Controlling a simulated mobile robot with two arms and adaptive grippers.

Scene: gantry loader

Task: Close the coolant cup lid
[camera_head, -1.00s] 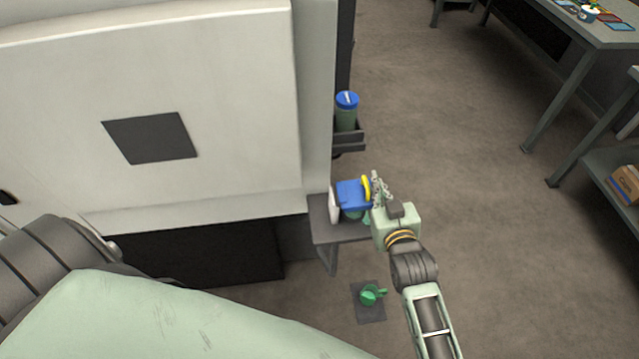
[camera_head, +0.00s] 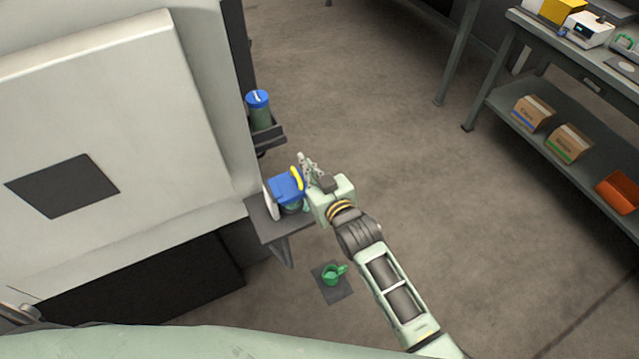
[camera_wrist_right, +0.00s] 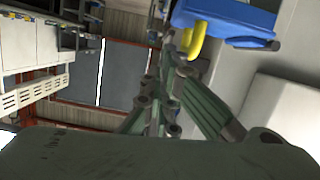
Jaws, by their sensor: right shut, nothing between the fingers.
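The blue coolant cup lid (camera_head: 284,190) with its yellow handle (camera_head: 297,179) sits over a greenish cup on a small grey shelf (camera_head: 258,226) beside the machine. I cannot tell its exact angle. My right gripper (camera_head: 308,161) is shut and empty, just to the right of the yellow handle; I cannot tell whether it touches. In the right wrist view the blue lid (camera_wrist_right: 235,17) and yellow handle (camera_wrist_right: 193,42) show at the upper right, close to the fingers (camera_wrist_right: 167,48). The cup is partly hidden by the lid and gripper. My left gripper is out of view.
The white machine (camera_head: 110,130) stands at the left. A blue-capped bottle (camera_head: 259,109) sits in a dark holder above the shelf. A green can (camera_head: 333,274) is on a dark mat below. A workbench (camera_head: 560,55) with boxes is at right. Open floor lies between.

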